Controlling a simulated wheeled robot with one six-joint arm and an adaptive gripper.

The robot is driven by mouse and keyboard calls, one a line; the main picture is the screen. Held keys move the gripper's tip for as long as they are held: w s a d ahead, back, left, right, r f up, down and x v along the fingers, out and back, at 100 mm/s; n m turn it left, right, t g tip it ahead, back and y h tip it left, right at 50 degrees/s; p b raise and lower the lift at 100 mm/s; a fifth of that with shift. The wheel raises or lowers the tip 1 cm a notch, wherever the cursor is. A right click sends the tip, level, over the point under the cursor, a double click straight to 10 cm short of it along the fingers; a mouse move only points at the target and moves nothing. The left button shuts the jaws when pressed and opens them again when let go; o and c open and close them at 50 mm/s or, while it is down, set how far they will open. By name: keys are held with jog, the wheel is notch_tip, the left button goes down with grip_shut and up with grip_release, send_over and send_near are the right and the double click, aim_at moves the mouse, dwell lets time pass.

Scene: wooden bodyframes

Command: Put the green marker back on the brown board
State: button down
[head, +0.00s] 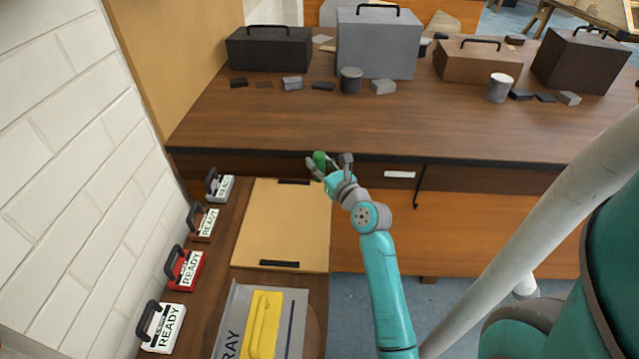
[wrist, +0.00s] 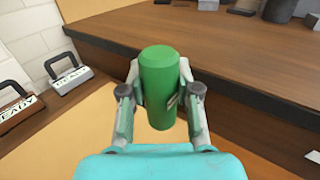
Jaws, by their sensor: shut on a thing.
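The green marker (wrist: 158,72) is a green cylinder, roughly upright between the fingers of my gripper (wrist: 160,98) in the wrist view. The fingers are shut on it from both sides. In the head view the marker (head: 320,159) shows small between the fingertips of my gripper (head: 328,163), near the front edge of the dark table. The brown board (head: 283,222) is a tan panel with a black strip at its far and near ends. The marker appears above the board's far right end. I cannot tell the height of the gap.
Several padlock-like blocks marked READY, such as the red one (head: 185,268), line the left wall. A grey tray (head: 234,310) with a yellow piece (head: 263,322) lies nearer. The dark table (head: 300,117) behind carries toolboxes, cans and small blocks.

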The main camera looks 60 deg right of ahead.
aim_at(319, 181)
jog(key=shift+f, duration=3.35)
jog(key=c, duration=0.8)
grip_release()
jog(key=shift+f, duration=0.15)
jog(key=shift+a, duration=0.1)
jog(key=v, duration=1.2)
jog(key=shift+s, duration=0.1)
